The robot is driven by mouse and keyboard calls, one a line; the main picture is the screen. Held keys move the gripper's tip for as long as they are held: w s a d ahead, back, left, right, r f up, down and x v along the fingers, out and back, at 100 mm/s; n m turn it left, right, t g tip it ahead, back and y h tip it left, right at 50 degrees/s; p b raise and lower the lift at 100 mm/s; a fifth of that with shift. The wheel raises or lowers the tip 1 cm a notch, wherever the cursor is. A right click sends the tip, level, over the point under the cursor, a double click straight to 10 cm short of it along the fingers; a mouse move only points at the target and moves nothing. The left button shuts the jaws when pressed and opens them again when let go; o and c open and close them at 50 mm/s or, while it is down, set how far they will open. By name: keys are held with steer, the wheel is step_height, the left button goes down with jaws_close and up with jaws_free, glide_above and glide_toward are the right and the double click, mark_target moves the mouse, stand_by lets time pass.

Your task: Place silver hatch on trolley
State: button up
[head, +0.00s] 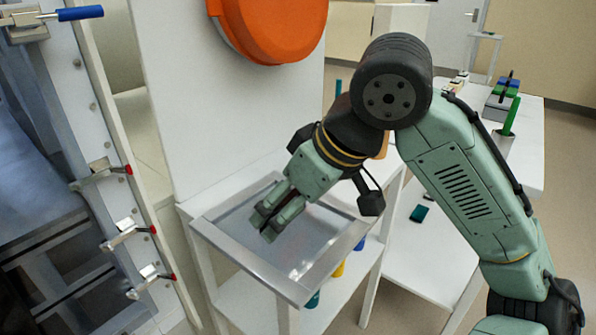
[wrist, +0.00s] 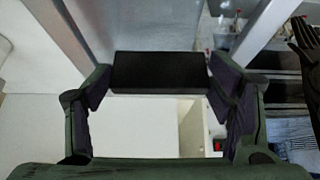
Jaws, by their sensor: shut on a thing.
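The silver hatch (head: 212,234) is a flat panel with a metal frame, seen lying roughly level over the top of the white trolley (head: 204,275) in the head view. My gripper (head: 266,222) points down at the middle of the hatch. In the wrist view, my gripper (wrist: 160,85) is shut on a black block-like handle (wrist: 160,72), with one finger on each side.
The glovebox front (head: 105,150) stands at left, with several red-tipped clamps along its edge and a blue-handled one above. An orange round cover (head: 268,25) is on the white panel behind. A white table (head: 520,150) with small items stands at right, close to my arm.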

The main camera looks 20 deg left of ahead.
steer(key=w+a+p, duration=0.1)
steer(key=w, duration=0.3)
steer(key=w+a, duration=0.2)
steer(key=w, duration=0.3)
steer(key=w+a+f+p, duration=0.1)
steer(key=w+a, duration=0.1)
steer(key=w, duration=0.3)
steer(key=shift+w+a+f+p, duration=0.1)
steer(key=shift+w+a+p, duration=0.05)
steer(key=shift+w+p, duration=0.15)
steer(key=shift+f, duration=0.1)
steer(key=shift+f+p, duration=0.3)
steer(key=shift+f, duration=1.4)
steer(key=o, duration=1.7)
steer(key=b+v, duration=0.1)
steer(key=v, duration=1.1)
